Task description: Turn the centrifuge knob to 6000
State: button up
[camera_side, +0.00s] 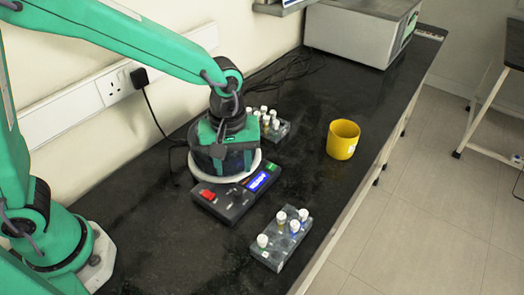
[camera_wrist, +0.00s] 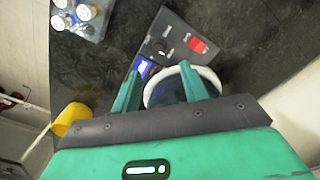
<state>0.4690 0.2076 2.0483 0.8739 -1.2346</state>
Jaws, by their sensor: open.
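The centrifuge (camera_side: 236,201) stands on the dark bench, with a white-rimmed round bowl behind a sloped dark control panel. The panel has a red switch (camera_side: 207,194), a lit blue display (camera_side: 258,181) and a small dark knob (camera_side: 233,192) between them. The display is too small to read. In the wrist view the panel (camera_wrist: 172,33) lies beyond my fingertips, with the red switch (camera_wrist: 198,45) and the blue display (camera_wrist: 143,67). My gripper (camera_wrist: 160,72) is open and empty, over the bowl (camera_wrist: 178,88) and apart from the knob. Its fingertips are unclear in the side view.
A tube rack (camera_side: 279,252) with white-capped vials stands in front of the centrifuge, another rack (camera_side: 282,130) behind it. A yellow mug (camera_side: 343,139) is to the right. A grey box-shaped device (camera_side: 355,32) stands at the far end. Bench between mug and centrifuge is clear.

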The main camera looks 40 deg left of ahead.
aim_at(238, 191)
jog(key=shift+d+f, duration=0.3)
jog(key=shift+f, duration=0.15)
jog(key=shift+f, duration=3.75)
grip_shut()
